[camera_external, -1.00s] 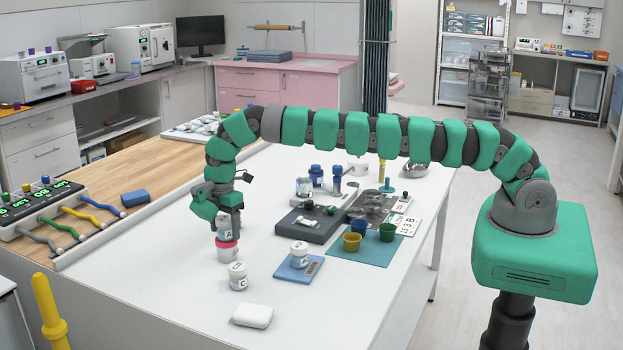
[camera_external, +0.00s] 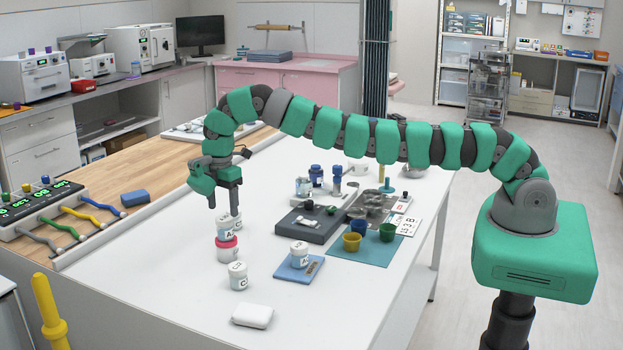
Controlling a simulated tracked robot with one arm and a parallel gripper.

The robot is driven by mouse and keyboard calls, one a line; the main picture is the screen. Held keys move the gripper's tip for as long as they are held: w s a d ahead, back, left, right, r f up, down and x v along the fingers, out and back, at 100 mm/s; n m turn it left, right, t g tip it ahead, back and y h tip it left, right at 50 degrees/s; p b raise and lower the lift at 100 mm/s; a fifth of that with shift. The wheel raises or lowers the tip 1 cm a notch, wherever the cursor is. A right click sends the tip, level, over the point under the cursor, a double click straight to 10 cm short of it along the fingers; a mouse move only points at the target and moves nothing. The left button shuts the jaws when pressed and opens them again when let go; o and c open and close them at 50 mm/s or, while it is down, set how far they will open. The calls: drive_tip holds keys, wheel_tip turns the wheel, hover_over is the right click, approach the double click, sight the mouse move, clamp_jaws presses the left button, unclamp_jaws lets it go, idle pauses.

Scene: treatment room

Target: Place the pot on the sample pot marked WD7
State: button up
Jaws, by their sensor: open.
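A small white pot (camera_external: 223,231) with a dark-lettered label stands upright on top of a pot with a pink-red lid (camera_external: 228,252) on the white table. The lower pot's marking cannot be read, so I cannot tell whether it says WD7. My gripper (camera_external: 223,207) is open and empty, pointing down just above the upper pot, its fingers parted to either side. Another white labelled pot (camera_external: 238,277) stands just in front of the stack. A further white pot (camera_external: 299,255) stands on a small blue pad (camera_external: 289,271) to the right.
A white rounded block (camera_external: 252,316) lies near the table's front. A dark grey slab (camera_external: 307,228), a teal mat (camera_external: 343,248) with coloured cups, and bottles stand to the right. The table's front left is clear.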

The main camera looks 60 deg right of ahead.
drive_tip(key=shift+r+p, duration=2.5)
drive_tip(key=shift+r, duration=0.15)
wheel_tip(320, 180, up, 20)
drive_tip(key=m+t, duration=0.4)
hover_over(223, 218)
drive_tip(key=w+d, duration=0.3)
drive_tip(key=d, duration=0.2)
drive_tip(key=s+d+r+m+t+y, duration=0.1)
drive_tip(key=s+d+r+m+t, duration=0.15)
drive_tip(key=r, duration=0.75)
drive_tip(key=s+d+r+m+t, duration=0.1)
drive_tip(key=s+d+r+m, duration=0.2)
drive_tip(key=r, duration=0.7)
drive_tip(key=s+d+r+m+t, duration=0.3)
drive_tip(key=s+d+r+t, duration=0.1)
drive_tip(key=s+r, duration=0.7)
drive_tip(key=s+d+r+m+t+h, duration=0.1)
drive_tip(key=s+d+r+m+t, duration=0.2)
drive_tip(key=s+r, duration=0.9)
drive_tip(key=s+d+t, duration=0.1)
drive_tip(key=s+d, duration=0.2)
drive_tip(key=s, duration=0.1)
drive_tip(key=shift+d+m, duration=0.3)
drive_tip(key=shift+m, duration=0.05)
